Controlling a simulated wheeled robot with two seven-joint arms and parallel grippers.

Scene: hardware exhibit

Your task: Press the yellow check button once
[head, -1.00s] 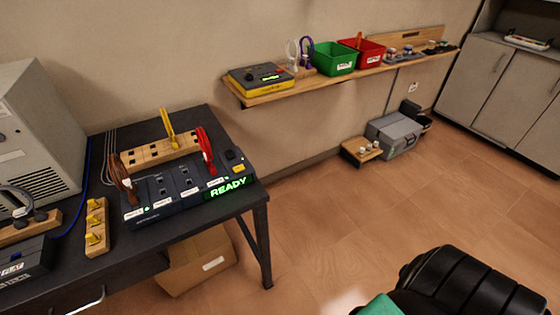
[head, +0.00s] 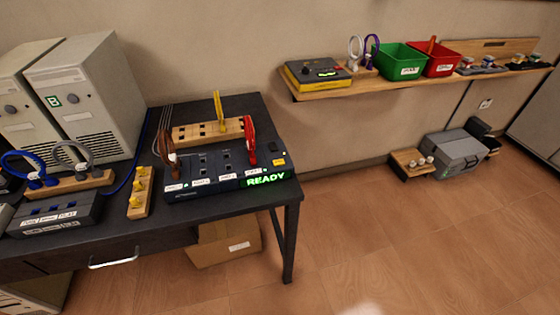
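A dark control panel (head: 205,187) lies on the black table, with a green lit READY display (head: 267,180) on its front right. A small yellow patch (head: 279,162) sits on the panel's top right corner, just above the display; it looks like the yellow button, but any marking is too small to read. A brown-handled cable plug (head: 168,155) and a red one (head: 250,142) stand at the panel's left and right. Neither of my grippers shows in the head view.
A wooden block (head: 195,133) with a yellow plug (head: 220,110) stands behind the panel. Left are a strip of yellow knobs (head: 140,190) and grey computer cases (head: 90,90). A wall shelf (head: 380,84) holds a yellow-black device (head: 317,73) and bins.

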